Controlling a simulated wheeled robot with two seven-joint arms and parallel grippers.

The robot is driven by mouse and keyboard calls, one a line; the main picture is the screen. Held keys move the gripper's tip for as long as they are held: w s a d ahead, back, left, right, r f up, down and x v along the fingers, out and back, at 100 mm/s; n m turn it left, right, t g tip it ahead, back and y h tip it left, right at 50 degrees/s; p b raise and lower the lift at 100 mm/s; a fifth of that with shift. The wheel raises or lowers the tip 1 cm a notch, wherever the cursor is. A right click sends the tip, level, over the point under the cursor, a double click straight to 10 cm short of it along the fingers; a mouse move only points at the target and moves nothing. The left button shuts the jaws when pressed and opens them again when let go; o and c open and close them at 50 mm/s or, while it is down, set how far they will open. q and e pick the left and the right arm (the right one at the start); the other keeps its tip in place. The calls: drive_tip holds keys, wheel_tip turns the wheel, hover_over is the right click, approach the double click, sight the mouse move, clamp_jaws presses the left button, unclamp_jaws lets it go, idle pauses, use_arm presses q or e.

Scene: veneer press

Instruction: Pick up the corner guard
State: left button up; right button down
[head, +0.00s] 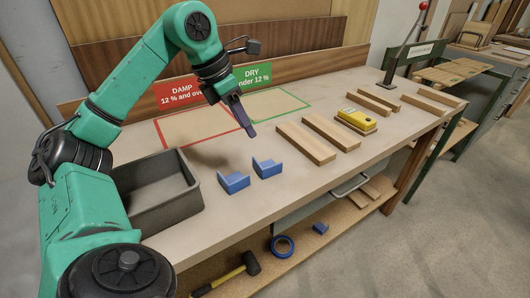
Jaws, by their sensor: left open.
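Two blue corner guards stand on the workbench in the head view, one on the left (233,183) and one on the right (267,168). Each is a small L-shaped block with an upright face. A smaller blue piece (320,228), perhaps another corner guard, lies on the lower shelf. My left gripper (250,133) is open and empty, pointing down above the bench. In the picture its fingertips are just above and slightly left of the right guard, apart from it. Its fingers are seen nearly edge-on. My right gripper is out of view.
A grey open bin (151,218) stands left of the guards. Behind are red DAMP (181,92) and green DRY (254,76) signs with outlined areas. Wooden boards (305,143) and a yellow device (357,120) lie to the right. A mallet (228,275) and blue tape (283,247) lie below.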

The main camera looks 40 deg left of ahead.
sight(267, 168)
use_arm(q)
drive_tip(key=d+f, duration=0.1)
drive_tip(key=f, duration=0.1)
drive_tip(key=w+d+f+b, duration=0.1)
drive_tip(key=f, duration=0.2)
drive_tip(key=d+f+b, duration=0.1)
drive_tip(key=f, duration=0.2)
drive_tip(key=shift+w+d+f, duration=0.2)
drive_tip(key=shift+w+f, duration=0.05)
drive_tip(key=shift+w, duration=0.1)
drive_tip(key=f, duration=0.1)
drive_tip(key=d+f, duration=0.1)
drive_tip(key=f, duration=0.1)
drive_tip(key=shift+w+d, duration=0.2)
drive_tip(key=shift+w, duration=0.15)
drive_tip(key=shift+w+f, duration=0.1)
drive_tip(key=shift+f, duration=0.1)
drive_tip(key=shift+a, duration=0.1)
clamp_jaws()
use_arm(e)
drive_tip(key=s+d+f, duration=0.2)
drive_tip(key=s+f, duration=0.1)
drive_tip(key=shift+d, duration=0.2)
